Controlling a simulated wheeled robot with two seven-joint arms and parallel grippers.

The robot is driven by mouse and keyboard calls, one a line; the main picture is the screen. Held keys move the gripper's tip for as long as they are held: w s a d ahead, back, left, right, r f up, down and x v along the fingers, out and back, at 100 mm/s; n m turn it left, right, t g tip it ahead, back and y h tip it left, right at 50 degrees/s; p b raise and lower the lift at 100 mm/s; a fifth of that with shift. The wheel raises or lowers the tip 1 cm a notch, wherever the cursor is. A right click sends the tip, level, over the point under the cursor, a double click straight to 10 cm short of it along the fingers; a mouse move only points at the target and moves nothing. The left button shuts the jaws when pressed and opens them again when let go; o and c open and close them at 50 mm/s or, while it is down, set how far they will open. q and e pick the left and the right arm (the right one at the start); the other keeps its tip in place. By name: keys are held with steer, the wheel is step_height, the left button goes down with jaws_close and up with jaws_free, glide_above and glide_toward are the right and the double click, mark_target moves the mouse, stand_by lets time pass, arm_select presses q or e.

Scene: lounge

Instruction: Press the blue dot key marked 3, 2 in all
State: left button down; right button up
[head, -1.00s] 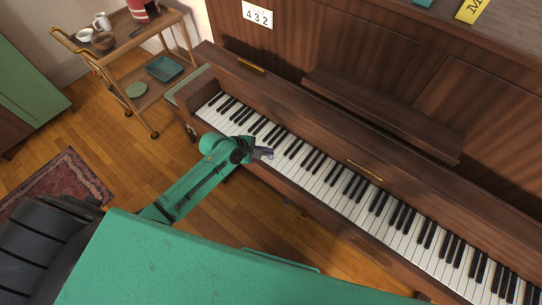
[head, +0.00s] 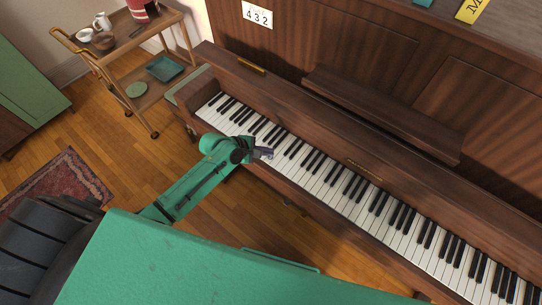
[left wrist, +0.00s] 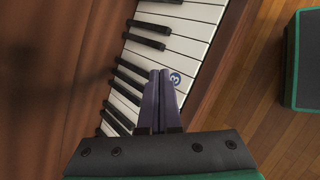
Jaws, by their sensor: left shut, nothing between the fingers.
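The piano keyboard (head: 345,195) runs diagonally across the head view, with white and black keys. The blue dot marked 3 (left wrist: 175,79) is on a white key in the left wrist view, just right of my fingertips. My left gripper (head: 268,153) is shut and empty, its purple fingers over the keys. In the left wrist view its fingertips (left wrist: 160,74) lie beside the dot and cover part of the keys. I cannot tell whether they touch a key. In the head view the dot is hidden or too small to see. My right gripper is not in view.
A music ledge (head: 380,115) and the upright wooden front rise behind the keys. A card reading 4 3 2 (head: 257,15) is on the front. A wooden trolley (head: 140,60) with dishes stands at the left.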

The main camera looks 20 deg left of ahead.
mark_target(268, 157)
arm_select(q)
steer(key=shift+f, duration=0.1)
steer(key=shift+f, duration=0.3)
steer(key=shift+s+f+b, duration=0.1)
steer(key=shift+f+b, duration=0.25)
steer(key=shift+f, duration=0.55)
stand_by(0.8)
steer(key=shift+r, duration=0.1)
steer(key=shift+r+p, duration=1.2)
steer(key=shift+p, duration=0.25)
steer(key=shift+w, duration=0.2)
step_height(268, 157, up, 5)
steer(key=p, duration=0.6)
steer(key=shift+r, duration=0.1)
